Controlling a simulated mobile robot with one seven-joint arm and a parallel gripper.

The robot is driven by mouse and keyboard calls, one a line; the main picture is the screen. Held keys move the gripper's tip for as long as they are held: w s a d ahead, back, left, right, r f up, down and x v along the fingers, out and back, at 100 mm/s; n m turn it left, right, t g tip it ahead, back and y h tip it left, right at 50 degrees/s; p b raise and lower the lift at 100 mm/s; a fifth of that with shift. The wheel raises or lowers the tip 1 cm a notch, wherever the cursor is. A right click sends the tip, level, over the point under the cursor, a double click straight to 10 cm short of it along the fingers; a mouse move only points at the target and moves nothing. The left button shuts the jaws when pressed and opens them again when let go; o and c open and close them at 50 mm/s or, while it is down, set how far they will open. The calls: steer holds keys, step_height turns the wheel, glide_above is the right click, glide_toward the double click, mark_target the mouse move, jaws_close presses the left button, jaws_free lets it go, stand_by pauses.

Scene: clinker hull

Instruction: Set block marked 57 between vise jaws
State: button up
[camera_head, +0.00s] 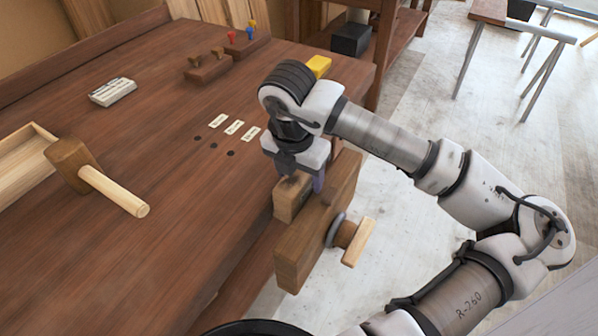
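The wooden vise (318,232) is mounted at the front edge of the workbench, with a round screw and a pale wooden handle (357,243) on its outer side. My gripper (302,183) points down at the top of the vise, close over the jaws. One greyish finger shows at the right; the other is largely hidden. A small brown wooden piece (289,202) stands below the gripper against the vise; I cannot tell whether it is a jaw or the block. No number 57 is readable anywhere. The gap between the fingers is hidden.
A mallet (95,178) and an open wooden tray (24,165) lie at the left of the workbench (160,240). Three pale labels (233,127) beside dark holes, a whitish pad (112,91), a wooden rack (208,67) and a yellow object (319,66) are farther back.

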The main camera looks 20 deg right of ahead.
step_height(320, 180, up, 12)
steer(key=s+a+b, duration=0.1)
steer(key=shift+a, duration=0.25)
stand_by(0.4)
steer(key=shift+r, duration=0.15)
